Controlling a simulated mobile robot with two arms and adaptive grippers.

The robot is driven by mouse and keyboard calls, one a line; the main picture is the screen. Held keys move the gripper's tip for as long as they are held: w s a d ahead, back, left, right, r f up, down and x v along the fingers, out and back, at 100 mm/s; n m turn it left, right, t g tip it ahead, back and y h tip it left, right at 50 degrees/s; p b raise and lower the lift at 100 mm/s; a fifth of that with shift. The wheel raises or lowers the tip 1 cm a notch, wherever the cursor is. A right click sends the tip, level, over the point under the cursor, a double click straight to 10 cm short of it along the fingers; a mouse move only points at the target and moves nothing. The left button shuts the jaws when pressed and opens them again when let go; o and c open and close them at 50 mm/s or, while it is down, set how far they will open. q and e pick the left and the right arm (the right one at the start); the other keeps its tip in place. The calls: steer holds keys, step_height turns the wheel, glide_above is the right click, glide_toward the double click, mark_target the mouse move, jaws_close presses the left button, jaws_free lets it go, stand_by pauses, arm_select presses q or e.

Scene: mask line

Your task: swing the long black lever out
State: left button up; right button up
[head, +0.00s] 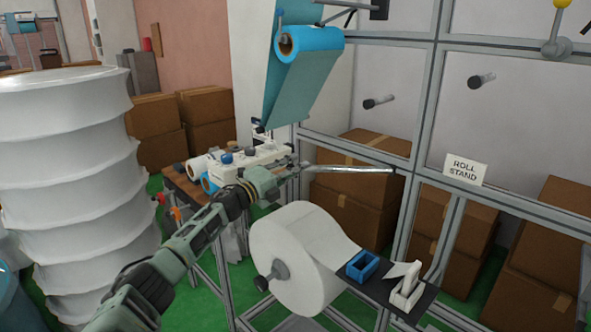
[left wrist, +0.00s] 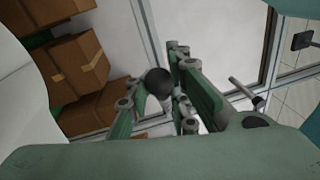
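A long lever (head: 345,169) runs nearly level in front of the frame in the head view. Its rod looks pale grey, with a dark right end at the frame's post. My left gripper (head: 294,168) is at the lever's left end. In the left wrist view, a round black knob (left wrist: 159,82) on a pale rod shows between the spread fingers of my left gripper (left wrist: 155,95). The knob looks close to the right finger; I cannot tell whether they touch. The fingers look open. My right gripper is in neither view.
A large white roll (head: 288,250) stands below the lever, beside a dark shelf with a blue box (head: 362,266) and a white dispenser (head: 406,287). A blue roll (head: 315,42) hangs above. Stacked white rolls (head: 70,180) stand left. Two pegs (head: 379,102) stick out of the panels.

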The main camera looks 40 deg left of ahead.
arm_select(q)
steer(key=o, duration=0.3)
steer(key=shift+f, duration=0.2)
steer(key=shift+o, duration=0.2)
steer(key=shift+r, duration=0.1)
steer(key=shift+s+f, duration=0.2)
steer(key=shift+s, duration=0.25)
steer(key=s+f, duration=0.1)
steer(key=s, duration=1)
steer(key=shift+a+f, duration=0.15)
steer(key=shift+a, duration=0.3)
